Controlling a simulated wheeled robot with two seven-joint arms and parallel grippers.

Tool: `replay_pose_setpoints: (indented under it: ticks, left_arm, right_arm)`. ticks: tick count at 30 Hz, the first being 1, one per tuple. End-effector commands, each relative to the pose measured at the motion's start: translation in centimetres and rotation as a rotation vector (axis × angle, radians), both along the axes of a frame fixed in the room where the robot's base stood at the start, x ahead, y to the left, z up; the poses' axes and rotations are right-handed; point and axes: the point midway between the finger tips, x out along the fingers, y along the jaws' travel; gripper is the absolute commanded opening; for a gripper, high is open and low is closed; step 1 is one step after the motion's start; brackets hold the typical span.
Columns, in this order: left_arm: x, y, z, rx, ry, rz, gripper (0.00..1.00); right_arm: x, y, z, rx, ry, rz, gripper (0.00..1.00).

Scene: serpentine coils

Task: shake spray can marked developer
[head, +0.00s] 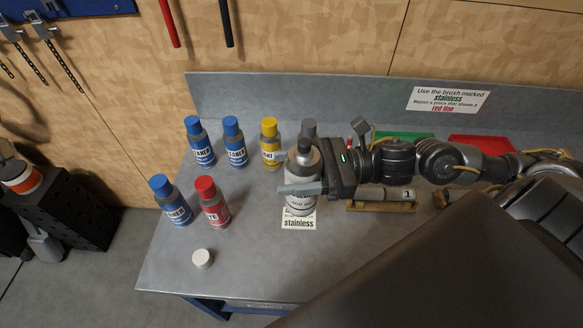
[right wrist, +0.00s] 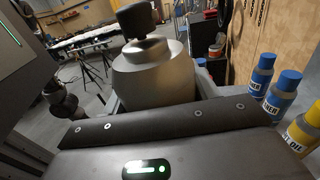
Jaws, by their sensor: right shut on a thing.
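A pale silver can with a dark cap (head: 303,166) is upright in my right gripper (head: 303,187). The gripper is shut around its body from the right. The lettering on its label is partly covered by the finger and too small to read surely. In the right wrist view the can (right wrist: 152,75) stands behind the dark finger, with its dark cap at the top. Another grey cap (head: 309,128) shows just behind the can; what is under it is hidden. My left gripper is not in view.
Blue-capped cleaner cans (head: 200,143), a yellow can (head: 269,145) and a red can (head: 212,203) stand left of the held can. A white cap (head: 202,258) lies near the front. A "stainless" card (head: 299,223) lies below the can. Green (head: 405,145) and red (head: 480,146) trays are behind.

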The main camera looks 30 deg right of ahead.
Motion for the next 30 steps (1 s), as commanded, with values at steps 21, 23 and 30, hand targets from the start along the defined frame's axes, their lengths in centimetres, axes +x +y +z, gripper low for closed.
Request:
replay_pose_setpoints:
  ticks: [21, 23, 30]
  left_arm:
    - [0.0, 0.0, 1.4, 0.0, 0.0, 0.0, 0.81]
    - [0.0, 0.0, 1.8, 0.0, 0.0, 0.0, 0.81]
    - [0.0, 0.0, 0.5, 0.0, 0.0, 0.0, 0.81]
  right_arm:
    - [0.0, 0.0, 1.4, 0.001, -0.002, 0.0, 0.24]
    - [0.0, 0.0, 1.9, 0.001, -0.002, 0.0, 0.24]
    - [0.0, 0.0, 0.5, 0.001, -0.002, 0.0, 0.24]
